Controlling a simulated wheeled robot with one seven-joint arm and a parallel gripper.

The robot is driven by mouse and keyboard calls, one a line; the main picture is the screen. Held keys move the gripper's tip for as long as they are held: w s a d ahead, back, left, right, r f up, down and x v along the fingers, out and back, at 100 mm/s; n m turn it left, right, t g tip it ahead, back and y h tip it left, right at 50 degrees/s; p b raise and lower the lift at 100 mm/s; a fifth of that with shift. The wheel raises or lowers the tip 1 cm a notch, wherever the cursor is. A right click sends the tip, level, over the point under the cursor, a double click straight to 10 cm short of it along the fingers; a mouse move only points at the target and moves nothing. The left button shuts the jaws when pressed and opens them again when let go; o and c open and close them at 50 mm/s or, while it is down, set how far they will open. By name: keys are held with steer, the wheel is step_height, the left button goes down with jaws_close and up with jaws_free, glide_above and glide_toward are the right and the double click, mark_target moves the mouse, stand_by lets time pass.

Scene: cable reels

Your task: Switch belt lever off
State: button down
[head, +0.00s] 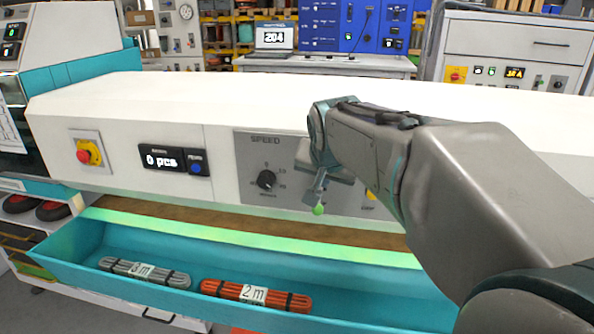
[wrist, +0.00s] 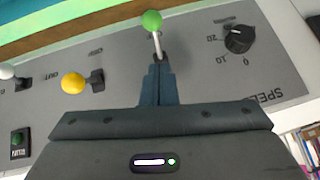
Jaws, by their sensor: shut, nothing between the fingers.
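The grey control panel (head: 256,205) on the white machine carries several levers; I cannot read which label marks the belt lever. A lever with a green ball (head: 318,209) points downward, and it also shows in the wrist view (wrist: 152,20). My gripper (wrist: 158,66) is shut and empty, its fingertips at the base of the green-ball lever; I cannot tell whether they touch it. In the head view my arm hides part of the panel. A yellow-ball lever (wrist: 73,83) and a white-ball lever (wrist: 6,71) stand beside it.
A black speed knob (head: 267,179) is left of the green lever. A display (head: 162,160) and red emergency button (head: 85,153) are further left. Below, a teal tray (head: 75,250) holds grey (head: 145,272) and orange cable bundles (head: 255,296).

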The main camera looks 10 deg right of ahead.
steer(key=s+f+v, duration=0.1)
steer(key=s+v, duration=0.1)
steer(key=v, duration=1)
steer(key=shift+a+f+p, duration=0.25)
steer(key=shift+a+p, duration=0.05)
steer(key=shift+p, duration=0.15)
steer(key=s+a+f+n+g+y+p, duration=0.1)
steer(key=s+a+f+n+g+p, duration=0.1)
steer(key=s+f+n+g+p, duration=0.2)
steer(key=s+f+n+p, duration=0.1)
steer(key=s+f+p, duration=0.2)
steer(key=s+f, duration=0.3)
step_height(320, 180, down, 4)
steer(key=shift+s+f+n+g+y, duration=0.1)
steer(key=shift+s+n+g+y, duration=0.2)
steer(key=shift+n+y, duration=0.1)
